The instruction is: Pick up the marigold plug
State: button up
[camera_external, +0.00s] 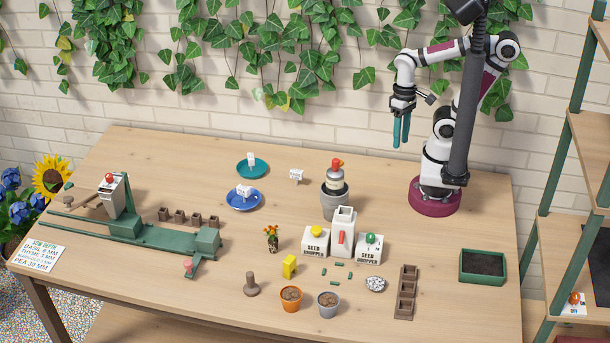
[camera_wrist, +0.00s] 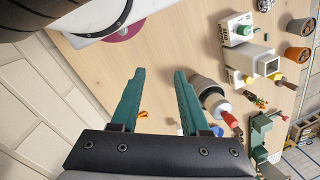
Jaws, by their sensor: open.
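The marigold plug (camera_external: 271,240) stands upright on the table near the middle, with orange blooms, green leaves and a dark root ball. In the wrist view, a small orange-and-green plant at the right (camera_wrist: 256,100) appears to be the same plug. My gripper (camera_external: 401,145) hangs high over the back right of the table, well apart from the plug, with teal fingers pointing down. The wrist view shows its fingers (camera_wrist: 160,72) spread with nothing between them.
A red-capped bottle in a grey pot (camera_external: 334,200) stands between my gripper and the plug. A green sowing machine (camera_external: 150,235) is at left. Bare table lies behind the plug.

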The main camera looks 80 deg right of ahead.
aim_at(273, 241)
jog(key=w+a+r+m+y, duration=0.6)
jog(key=w+a+r+y, duration=0.1)
jog(key=w+a, duration=0.4)
jog(key=w+a+f+m+t+y, duration=0.2)
jog(key=w+m, duration=0.3)
jog(key=w, duration=0.4)
jog(key=w+a+f+m+t+y, duration=0.15)
jog(key=w+m, duration=0.25)
jog(key=w, duration=0.4)
notch_tip(273, 241, down, 13)
jog(key=shift+g+y, duration=0.25)
jog(key=shift+y, duration=0.3)
jog(key=x, duration=0.5)
jog(key=f+x, duration=0.1)
jog(key=x, duration=0.9)
jog(key=shift+w+f, duration=0.1)
jog(key=shift+f, duration=0.25)
grip_shut()
